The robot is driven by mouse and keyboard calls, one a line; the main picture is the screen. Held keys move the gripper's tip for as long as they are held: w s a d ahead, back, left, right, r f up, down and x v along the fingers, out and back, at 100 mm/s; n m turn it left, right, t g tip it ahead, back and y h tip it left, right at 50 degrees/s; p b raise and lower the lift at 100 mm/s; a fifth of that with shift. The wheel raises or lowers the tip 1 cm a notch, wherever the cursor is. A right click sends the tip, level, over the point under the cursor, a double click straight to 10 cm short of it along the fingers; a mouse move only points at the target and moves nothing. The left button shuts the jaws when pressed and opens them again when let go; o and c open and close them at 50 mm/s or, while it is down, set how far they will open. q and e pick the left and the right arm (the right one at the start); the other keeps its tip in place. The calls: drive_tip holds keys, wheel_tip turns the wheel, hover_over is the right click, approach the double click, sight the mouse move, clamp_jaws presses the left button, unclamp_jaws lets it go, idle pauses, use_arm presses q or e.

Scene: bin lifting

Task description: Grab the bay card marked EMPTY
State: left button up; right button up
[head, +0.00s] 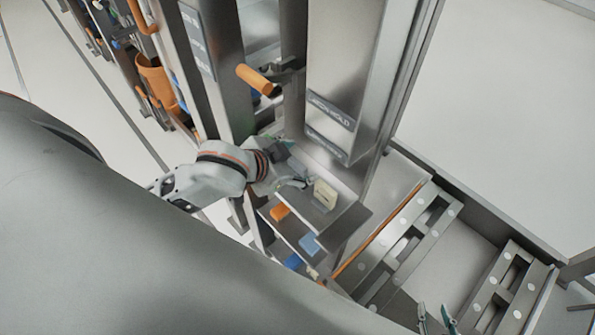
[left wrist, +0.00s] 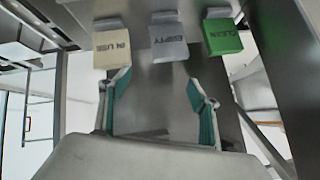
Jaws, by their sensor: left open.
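The grey card marked EMPTY (left wrist: 168,42) hangs in the middle of a row of three in the left wrist view. A beige card marked IN USE (left wrist: 111,46) is on its left and a green card marked CLEAN (left wrist: 221,36) on its right. My left gripper (left wrist: 160,78) is open and empty, its fingers spread just short of the EMPTY card and roughly in line with it. In the head view my left gripper (head: 298,163) is at the card rack, with the beige card (head: 325,194) beside it; I cannot make out the EMPTY card there. My right gripper (head: 435,318) shows two separated fingertips at the bottom edge.
An orange handle (head: 258,79) sticks out above my left arm. Below the cards, shelves hold an orange block (head: 280,212) and a blue block (head: 309,244). Steel posts stand close around the rack. A low metal frame (head: 405,245) lies to the right.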

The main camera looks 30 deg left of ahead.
sight(295, 164)
use_arm(q)
drive_tip(key=w+f+n+g, duration=0.1)
drive_tip(key=f, duration=0.1)
drive_tip(key=w+a+f+n+g, duration=0.1)
drive_tip(key=f, duration=0.1)
drive_tip(key=w+f+n+g+b, duration=0.1)
drive_tip(key=f, duration=0.1)
drive_tip(key=shift+w+a, duration=0.1)
drive_tip(key=shift+a, duration=0.25)
drive_tip(key=c, duration=1.2)
